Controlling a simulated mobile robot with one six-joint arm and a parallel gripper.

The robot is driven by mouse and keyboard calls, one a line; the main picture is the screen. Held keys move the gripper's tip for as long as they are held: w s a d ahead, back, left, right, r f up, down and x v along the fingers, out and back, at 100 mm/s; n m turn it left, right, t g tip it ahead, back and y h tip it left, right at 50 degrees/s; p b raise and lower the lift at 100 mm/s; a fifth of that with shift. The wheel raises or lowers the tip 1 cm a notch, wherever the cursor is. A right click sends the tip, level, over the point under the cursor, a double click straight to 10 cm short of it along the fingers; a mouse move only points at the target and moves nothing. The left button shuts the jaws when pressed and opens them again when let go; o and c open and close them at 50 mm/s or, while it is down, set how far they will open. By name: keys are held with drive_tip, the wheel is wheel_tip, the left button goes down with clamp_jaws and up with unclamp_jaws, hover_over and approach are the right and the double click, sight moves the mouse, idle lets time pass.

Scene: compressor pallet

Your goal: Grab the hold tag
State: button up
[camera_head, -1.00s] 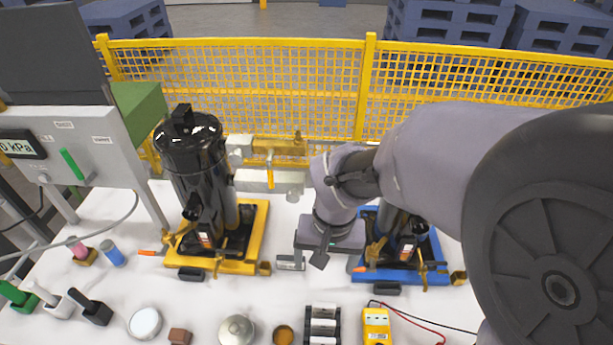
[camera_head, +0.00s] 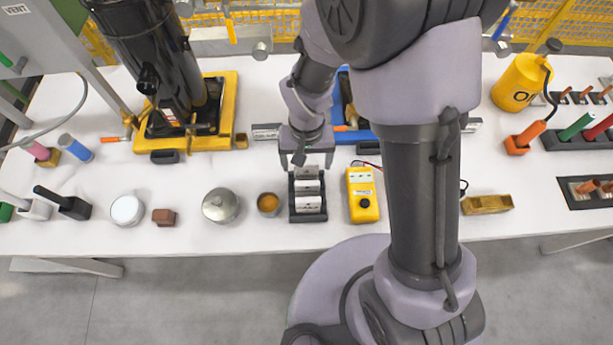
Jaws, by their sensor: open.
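A black rack (camera_head: 294,214) stands near the table's front edge, holding white tags (camera_head: 308,204) in a row from back to front. The lettering on the tags is too small to read, so I cannot tell which one is the hold tag. My gripper (camera_head: 305,163) points down over the back end of the rack, with its two fingers apart and nothing seen between them but the rearmost tag area. I cannot tell whether the fingers touch a tag.
A yellow meter (camera_head: 362,196) stands close right of the rack. A small amber-topped pot (camera_head: 268,204) and a round metal tin (camera_head: 220,205) are close on its left. A black compressor (camera_head: 150,50) on a yellow pallet (camera_head: 221,128) stands back left. A blue pallet (camera_head: 355,133) is partly hidden behind my arm.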

drive_tip(key=shift+f, duration=0.25)
